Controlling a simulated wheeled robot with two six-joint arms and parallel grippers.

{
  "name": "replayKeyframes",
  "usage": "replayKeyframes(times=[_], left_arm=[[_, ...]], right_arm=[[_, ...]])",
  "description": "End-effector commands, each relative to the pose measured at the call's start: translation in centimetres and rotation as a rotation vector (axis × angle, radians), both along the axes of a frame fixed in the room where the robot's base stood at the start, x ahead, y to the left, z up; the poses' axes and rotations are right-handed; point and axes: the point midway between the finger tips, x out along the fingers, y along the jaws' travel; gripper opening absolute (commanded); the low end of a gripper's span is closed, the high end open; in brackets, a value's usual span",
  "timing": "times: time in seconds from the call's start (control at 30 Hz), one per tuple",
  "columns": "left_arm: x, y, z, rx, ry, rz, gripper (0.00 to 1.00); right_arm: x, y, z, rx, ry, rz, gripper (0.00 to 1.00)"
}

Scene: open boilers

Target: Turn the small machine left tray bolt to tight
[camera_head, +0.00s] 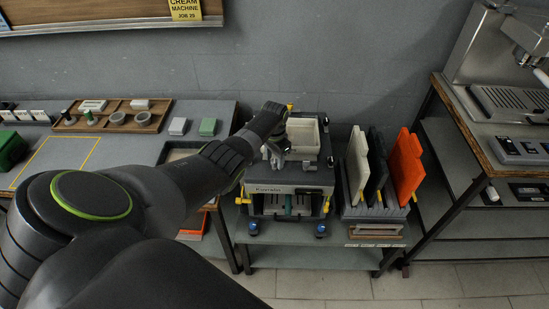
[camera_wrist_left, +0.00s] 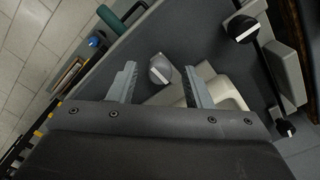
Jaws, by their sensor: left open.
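The small machine (camera_head: 290,188) stands on a shelf cart in the middle of the head view, with a pale open tray (camera_head: 303,136) on top. My left gripper (camera_head: 276,152) is over the machine's top left part, and my arm hides some of that side. In the left wrist view, my left gripper (camera_wrist_left: 158,82) is open. A grey round knob with a light face (camera_wrist_left: 160,68) shows between its fingertips, apart from both. I cannot tell for sure that this knob is the left tray bolt. Pale block-like parts (camera_wrist_left: 215,88) lie beside the right finger.
Black and white knobs (camera_wrist_left: 243,28) show at the right of the wrist view. Upright white, black and orange boards (camera_head: 405,165) stand in a rack right of the machine. A workbench (camera_head: 70,155) is at left; a steel machine (camera_head: 505,95) is at right.

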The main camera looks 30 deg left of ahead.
Motion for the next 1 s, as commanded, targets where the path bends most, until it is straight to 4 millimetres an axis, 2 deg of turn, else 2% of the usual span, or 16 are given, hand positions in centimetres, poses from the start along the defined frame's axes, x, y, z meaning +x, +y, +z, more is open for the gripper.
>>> replayKeyframes(times=[0.17, 0.37, 0.67, 1.0], left_arm=[[0.0, 0.0, 0.3, 0.000, 0.000, 0.001, 0.45], [0.1, 0.1, 2.5, 0.001, -0.002, -0.001, 0.45], [0.1, 0.1, 7.5, 0.001, -0.004, 0.000, 0.45], [0.1, 0.0, 14.5, 0.002, -0.004, -0.001, 0.45]], right_arm=[[0.0, 0.0, 0.1, 0.000, 0.000, 0.000, 0.31], [0.0, 0.0, 0.6, 0.000, 0.000, 0.000, 0.31], [0.0, 0.0, 0.6, 0.000, 0.000, 0.000, 0.31], [0.0, 0.0, -0.6, 0.000, 0.000, 0.000, 0.31]])
